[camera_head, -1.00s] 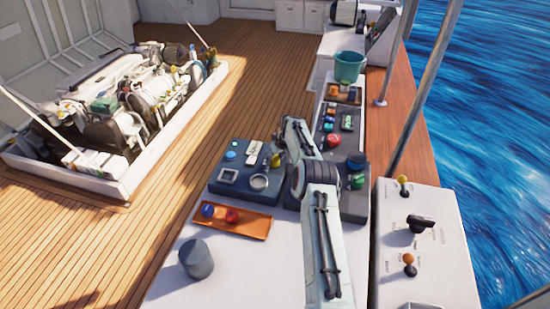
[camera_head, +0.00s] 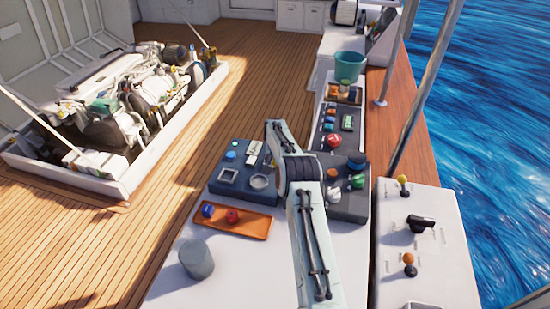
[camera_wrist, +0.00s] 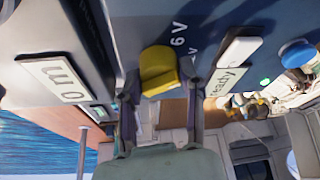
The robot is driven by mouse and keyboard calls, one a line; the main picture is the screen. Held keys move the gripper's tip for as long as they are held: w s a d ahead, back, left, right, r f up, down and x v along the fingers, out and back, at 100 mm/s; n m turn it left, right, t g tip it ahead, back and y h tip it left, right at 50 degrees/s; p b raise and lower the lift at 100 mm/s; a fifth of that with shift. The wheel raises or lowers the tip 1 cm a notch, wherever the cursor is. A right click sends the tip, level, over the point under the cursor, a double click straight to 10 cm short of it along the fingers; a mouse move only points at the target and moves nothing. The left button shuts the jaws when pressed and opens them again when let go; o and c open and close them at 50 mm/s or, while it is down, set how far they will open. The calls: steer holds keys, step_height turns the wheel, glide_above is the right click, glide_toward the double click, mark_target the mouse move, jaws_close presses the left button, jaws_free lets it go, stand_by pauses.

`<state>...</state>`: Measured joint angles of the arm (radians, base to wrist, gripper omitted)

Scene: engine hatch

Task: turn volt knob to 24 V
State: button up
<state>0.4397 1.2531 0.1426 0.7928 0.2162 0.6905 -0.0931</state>
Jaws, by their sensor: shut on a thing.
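The yellow volt knob (camera_wrist: 159,72) sits on a dark blue panel (camera_wrist: 140,20) in the wrist view. My gripper (camera_wrist: 158,80) has one finger on each side of it and is shut on it. A "6 V" marking is on the panel just beside the knob, with part of another "V" marking near it. No 24 V mark can be read, and I cannot tell the knob's exact setting. In the head view the panel (camera_head: 213,192) shows, but my arm hides the knob and the gripper.
An orange tray (camera_head: 240,232) with a blue and a red piece lies in front of the panel. A grey cylinder (camera_head: 197,259) stands nearer. Another dark control panel (camera_head: 350,207) is right of my arm. A teal bucket (camera_head: 350,66) stands farther back.

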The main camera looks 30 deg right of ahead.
steer(key=m+g+h, duration=0.1)
steer(key=m, duration=0.3)
steer(key=shift+w+a, duration=0.1)
steer(key=shift+m+g+h, duration=0.5)
steer(key=shift+m, duration=1.4)
steer(key=o, duration=1.1)
steer(key=shift+a+r, duration=0.1)
steer(key=shift+r, duration=0.3)
steer(key=v, duration=1.1)
steer(key=shift+a+r, duration=0.1)
